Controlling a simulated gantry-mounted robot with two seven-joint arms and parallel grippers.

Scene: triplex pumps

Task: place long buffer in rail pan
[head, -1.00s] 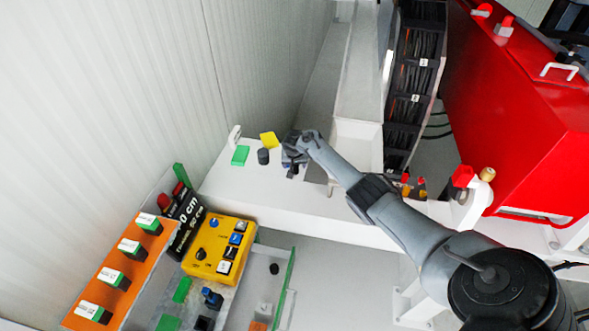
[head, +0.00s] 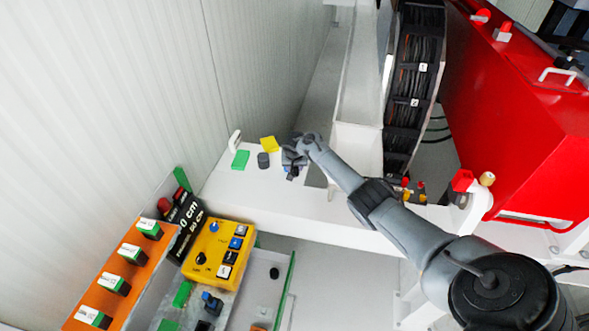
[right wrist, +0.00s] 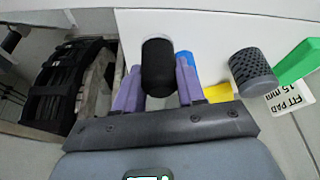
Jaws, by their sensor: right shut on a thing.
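My right gripper (head: 292,163) is over the white ledge, at the end of the arm that comes in from the lower right. In the right wrist view, its two purple fingers (right wrist: 157,88) are shut on a black cylinder (right wrist: 158,62), which looks like the long buffer. I cannot tell for sure which part is the rail pan; a pale tray (head: 262,262) with a green edge lies at the bottom. My left gripper is not in view.
A dark grey perforated cylinder (right wrist: 252,72), a green block (head: 240,159) and a yellow block (head: 269,144) stand on the ledge (head: 255,195) left of the gripper. A yellow control box (head: 217,250) and an orange panel (head: 115,275) are lower left. A red cabinet (head: 520,120) is at right.

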